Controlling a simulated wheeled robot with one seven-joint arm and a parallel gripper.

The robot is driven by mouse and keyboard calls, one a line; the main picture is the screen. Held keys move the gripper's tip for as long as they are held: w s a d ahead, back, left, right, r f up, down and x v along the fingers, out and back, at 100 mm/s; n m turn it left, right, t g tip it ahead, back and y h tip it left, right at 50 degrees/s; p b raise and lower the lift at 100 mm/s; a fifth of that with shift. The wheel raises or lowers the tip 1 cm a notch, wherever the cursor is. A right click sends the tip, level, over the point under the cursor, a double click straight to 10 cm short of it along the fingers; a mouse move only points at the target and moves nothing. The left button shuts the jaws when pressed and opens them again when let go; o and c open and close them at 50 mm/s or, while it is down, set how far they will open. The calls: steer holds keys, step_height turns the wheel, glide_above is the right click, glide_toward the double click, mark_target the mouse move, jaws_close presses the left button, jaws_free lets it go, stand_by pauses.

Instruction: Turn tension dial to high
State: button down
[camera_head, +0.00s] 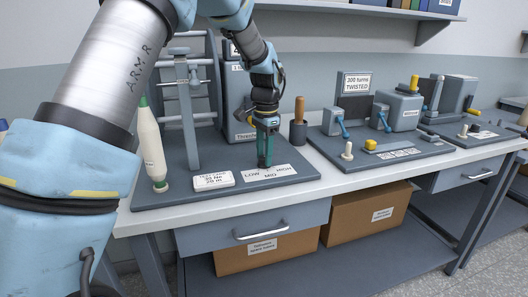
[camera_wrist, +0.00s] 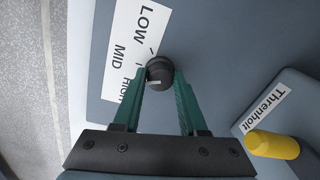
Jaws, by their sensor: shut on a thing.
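The tension dial is a small dark round knob (camera_wrist: 159,73) with a light pointer mark, seen in the wrist view beside a white label (camera_wrist: 128,45) reading LOW, MID and HIGH. The pointer mark's exact setting is hard to tell. My gripper (camera_wrist: 160,82) has its two green fingers on either side of the knob, shut on it. In the head view my gripper (camera_head: 265,163) points down at the grey board, just behind the same label (camera_head: 268,173). The knob is hidden there by the fingers.
A grey box (camera_wrist: 305,105) marked Threnholt with a yellow knob (camera_wrist: 272,145) stands close to the gripper. A white bobbin (camera_head: 150,145) and a label block (camera_head: 214,180) are to the left. A brown-handled tool in a holder (camera_head: 298,130) stands right.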

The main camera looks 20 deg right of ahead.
steer(key=n+p, duration=0.1)
steer(key=n, duration=0.3)
steer(key=shift+d+n, duration=0.1)
steer(key=shift+n, duration=0.3)
stand_by(0.4)
steer(key=shift+c, duration=2.2)
jaws_free()
step_height(320, 180, up, 11)
steer(key=b, duration=0.1)
steer(key=shift+s+d+b, duration=0.15)
steer(key=shift+s+b, duration=0.05)
steer(key=shift+b, duration=0.2)
steer(key=shift+s+f, duration=0.15)
